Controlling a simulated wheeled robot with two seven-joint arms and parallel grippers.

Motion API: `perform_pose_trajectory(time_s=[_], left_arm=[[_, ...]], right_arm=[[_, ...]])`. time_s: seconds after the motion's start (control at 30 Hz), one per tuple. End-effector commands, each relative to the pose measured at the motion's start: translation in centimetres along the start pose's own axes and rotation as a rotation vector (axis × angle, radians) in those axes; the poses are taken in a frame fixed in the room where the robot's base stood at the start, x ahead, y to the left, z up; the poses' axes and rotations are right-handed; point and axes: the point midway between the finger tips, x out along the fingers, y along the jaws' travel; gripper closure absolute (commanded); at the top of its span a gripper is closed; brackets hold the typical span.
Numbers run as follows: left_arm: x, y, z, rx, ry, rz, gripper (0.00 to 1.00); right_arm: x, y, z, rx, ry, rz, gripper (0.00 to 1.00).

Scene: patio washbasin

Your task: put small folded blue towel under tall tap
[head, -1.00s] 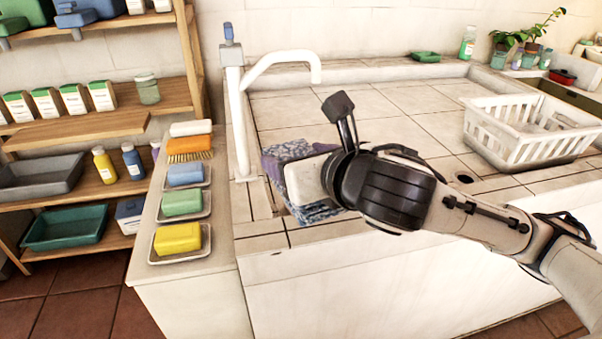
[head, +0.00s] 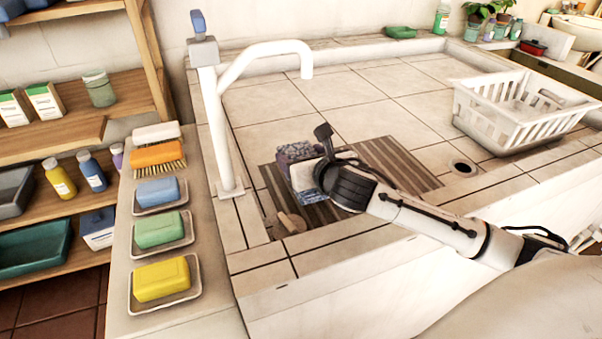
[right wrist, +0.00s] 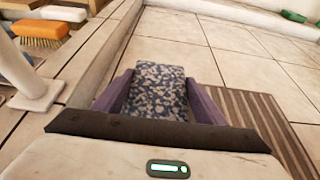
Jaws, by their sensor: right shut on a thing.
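The small folded blue towel (head: 303,183), speckled blue and grey, is held in my right gripper (head: 307,164). It also shows in the right wrist view (right wrist: 158,88), between the two purple fingers (right wrist: 158,100). The tall tap (head: 213,130) is white, with a blue top, and stands at the left edge of the basin. Its spout end (head: 306,70) appears above and behind the towel in the head view. The towel is over the left part of a brown striped mat (head: 400,160); I cannot tell whether it touches it. My left gripper is not in view.
A small brown object (head: 290,222) lies on the mat's near left. A white basket (head: 500,115) and a drain hole (head: 462,168) are to the right. Soaps on dishes and a brush (head: 158,157) line the left ledge. The basin tiles behind the towel are clear.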

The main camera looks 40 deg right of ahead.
Motion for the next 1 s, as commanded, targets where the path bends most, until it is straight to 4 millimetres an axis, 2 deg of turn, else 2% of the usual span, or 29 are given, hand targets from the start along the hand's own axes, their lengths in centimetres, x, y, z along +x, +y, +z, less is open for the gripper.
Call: perform_pose_trajectory(time_s=[0.3, 0.7, 0.73, 0.8, 0.83, 1.0], left_arm=[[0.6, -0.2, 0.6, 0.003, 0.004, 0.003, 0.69], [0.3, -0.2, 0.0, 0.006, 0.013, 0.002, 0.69], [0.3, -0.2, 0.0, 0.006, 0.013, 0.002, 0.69], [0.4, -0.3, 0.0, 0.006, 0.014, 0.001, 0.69], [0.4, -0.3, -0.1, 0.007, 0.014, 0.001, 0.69], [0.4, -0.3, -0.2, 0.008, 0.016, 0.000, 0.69]], right_arm=[[1.4, 0.1, -3.4, 0.002, 0.000, 0.001, 0.63], [1.6, 0.0, -3.8, -0.001, -0.001, 0.000, 0.63], [1.6, 0.0, -3.9, 0.000, 0.001, 0.000, 0.31], [1.6, 0.0, -3.9, 0.000, 0.001, 0.001, 0.20], [1.6, 0.0, -3.9, 0.000, 0.000, 0.001, 0.16], [1.6, 0.0, -3.9, 0.000, 0.000, 0.000, 0.16]])
